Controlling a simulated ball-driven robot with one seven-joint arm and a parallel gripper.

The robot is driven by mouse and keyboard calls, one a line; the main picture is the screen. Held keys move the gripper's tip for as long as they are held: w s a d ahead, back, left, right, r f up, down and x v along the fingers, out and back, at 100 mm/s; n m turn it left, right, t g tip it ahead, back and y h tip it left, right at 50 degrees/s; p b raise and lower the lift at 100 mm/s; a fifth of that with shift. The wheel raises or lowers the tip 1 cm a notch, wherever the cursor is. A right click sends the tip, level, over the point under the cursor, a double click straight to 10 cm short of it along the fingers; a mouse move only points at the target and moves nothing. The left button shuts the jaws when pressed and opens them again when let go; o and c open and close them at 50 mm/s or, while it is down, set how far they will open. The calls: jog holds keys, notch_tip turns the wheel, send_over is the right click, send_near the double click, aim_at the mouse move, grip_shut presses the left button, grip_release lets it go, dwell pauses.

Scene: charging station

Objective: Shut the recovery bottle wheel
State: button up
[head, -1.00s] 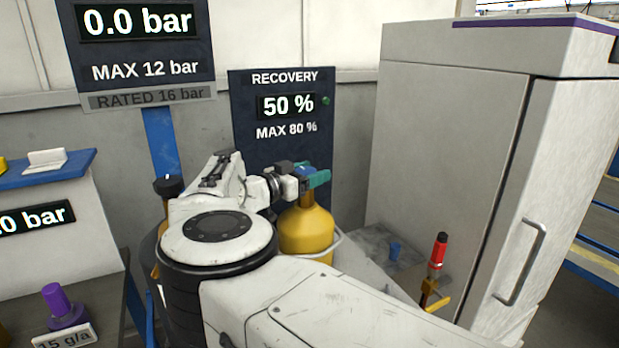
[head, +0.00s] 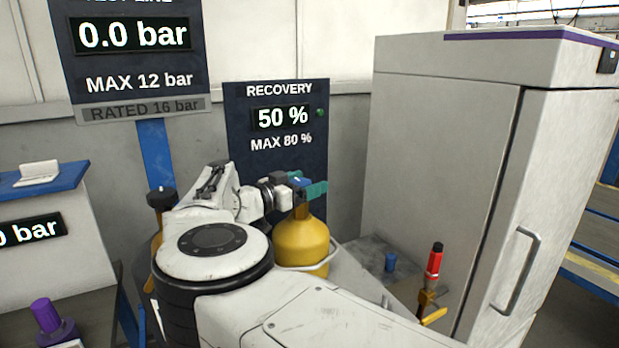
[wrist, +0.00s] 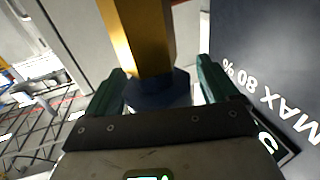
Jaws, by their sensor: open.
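The recovery bottle (head: 302,243) is a yellow cylinder standing in front of the recovery panel. Its blue wheel (head: 299,181) is at the top, mostly hidden by my gripper. My gripper (head: 309,188), with teal fingers, is level with the wheel at the bottle's top. In the wrist view my gripper (wrist: 162,84) has its fingers apart, one on each side of the dark blue wheel (wrist: 155,92) below a brass stem (wrist: 138,38). I cannot tell whether the fingers touch the wheel.
The recovery panel (head: 277,150) behind the bottle reads 50 %, MAX 80 %. A large white cabinet (head: 440,170) stands to the right. A black knob (head: 161,199) is left of my arm.

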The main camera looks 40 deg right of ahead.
aim_at(304, 180)
jog(key=shift+r, duration=0.4)
notch_tip(304, 180, up, 3)
jog(key=shift+a+f, duration=0.1)
jog(key=shift+f, duration=0.1)
jog(key=s+a+r, duration=0.4)
jog(key=s+r, duration=0.5)
jog(key=s, duration=0.4)
jog(key=shift+s+r, duration=0.2)
jog(key=shift+r, duration=0.05)
